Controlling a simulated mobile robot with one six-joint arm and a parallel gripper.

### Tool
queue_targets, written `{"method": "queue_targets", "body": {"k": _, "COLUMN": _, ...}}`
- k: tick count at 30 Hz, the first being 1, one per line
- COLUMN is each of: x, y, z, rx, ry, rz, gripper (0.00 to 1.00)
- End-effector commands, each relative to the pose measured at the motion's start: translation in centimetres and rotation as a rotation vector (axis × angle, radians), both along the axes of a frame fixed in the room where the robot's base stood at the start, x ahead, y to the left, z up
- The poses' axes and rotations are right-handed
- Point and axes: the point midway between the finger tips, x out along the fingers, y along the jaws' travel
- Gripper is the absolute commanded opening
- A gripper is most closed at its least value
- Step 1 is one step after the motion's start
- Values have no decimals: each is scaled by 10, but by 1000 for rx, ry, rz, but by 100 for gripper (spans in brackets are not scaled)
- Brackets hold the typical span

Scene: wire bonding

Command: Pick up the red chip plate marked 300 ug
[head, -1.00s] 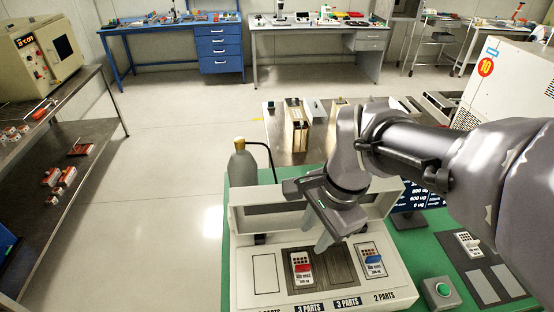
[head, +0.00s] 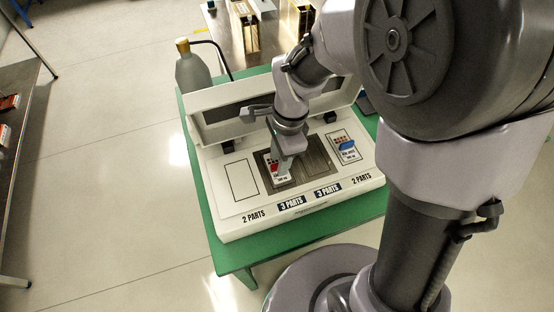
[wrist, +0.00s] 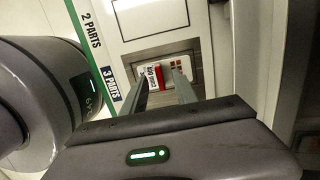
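The red chip plate (head: 273,168) is a small white card with a red block on it. It lies on the dark panel (head: 315,158) of the white fixture, and its marking is too small to read for certain. My gripper (head: 284,168) points down over it and hides part of it in the head view. In the wrist view the plate (wrist: 150,80) lies beyond my fingertips (wrist: 160,76). The two fingers are apart, with the red block showing between them. I cannot tell whether they touch it.
A white plate with a blue block (head: 346,146) lies in the right slot of the fixture. The left slot (head: 242,180) is empty. The fixture's raised back wall (head: 215,130) stands close behind my gripper. A grey bottle (head: 191,72) stands at the back left.

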Motion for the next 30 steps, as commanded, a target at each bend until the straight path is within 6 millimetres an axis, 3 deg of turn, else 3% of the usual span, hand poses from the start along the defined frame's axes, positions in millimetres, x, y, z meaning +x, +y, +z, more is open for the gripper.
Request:
{"method": "queue_targets", "body": {"k": 2, "x": -1, "y": 1, "z": -8, "rx": 1, "ry": 1, "rz": 0, "gripper": 35}}
{"method": "queue_targets", "body": {"k": 8, "x": 0, "y": 1, "z": -6, "rx": 0, "ry": -1, "rz": 0, "gripper": 35}}
{"method": "queue_targets", "body": {"k": 13, "x": 0, "y": 1, "z": -6, "rx": 0, "ry": -1, "rz": 0, "gripper": 1}}
{"method": "queue_targets", "body": {"k": 14, "x": 0, "y": 1, "z": -6, "rx": 0, "ry": -1, "rz": 0, "gripper": 0}}
{"method": "queue_targets", "body": {"k": 25, "x": 0, "y": 1, "z": -5, "rx": 0, "ry": -1, "rz": 0, "gripper": 0}}
{"method": "queue_targets", "body": {"k": 30, "x": 0, "y": 1, "z": 8, "rx": 1, "ry": -3, "rz": 1, "gripper": 0}}
